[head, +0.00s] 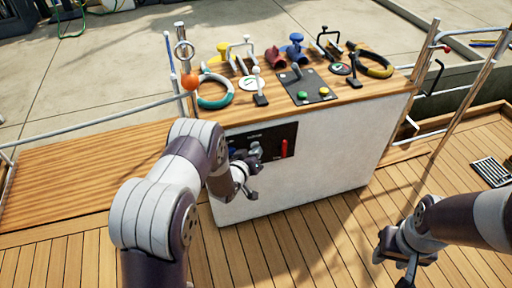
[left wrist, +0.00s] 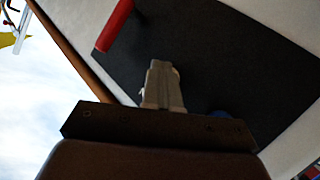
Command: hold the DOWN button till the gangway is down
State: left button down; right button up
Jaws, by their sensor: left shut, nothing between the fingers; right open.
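A black control panel (head: 272,137) is set in the white front face of the console. It has a red handle (head: 284,148) at its right side, and the left wrist view shows this red handle (left wrist: 115,24) too. A blue part (head: 232,152) shows at the panel's left, partly behind my arm; I cannot read which button is DOWN. My left gripper (head: 250,165) is shut and empty, close in front of the panel; its closed fingers (left wrist: 162,85) point at the black surface. I cannot tell whether they touch a button. My right gripper (head: 396,258) is open over the deck. I cannot identify the gangway for sure.
Metal rails and posts stand left and right. The plank deck (head: 330,235) in front is clear.

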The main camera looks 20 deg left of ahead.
pick_arm(q)
jog(key=shift+s+d+r, duration=0.1)
jog(key=shift+s+d+p, duration=0.35)
jog(key=shift+s+d, duration=0.05)
jog(key=shift+s, duration=0.25)
jog(key=shift+s+d+p, duration=0.5)
jog(key=shift+s+d, duration=0.25)
jog(key=shift+s, duration=0.3)
jog(key=shift+s+d+p, duration=0.45)
jog(key=shift+s+d, duration=0.25)
jog(key=shift+s, duration=0.3)
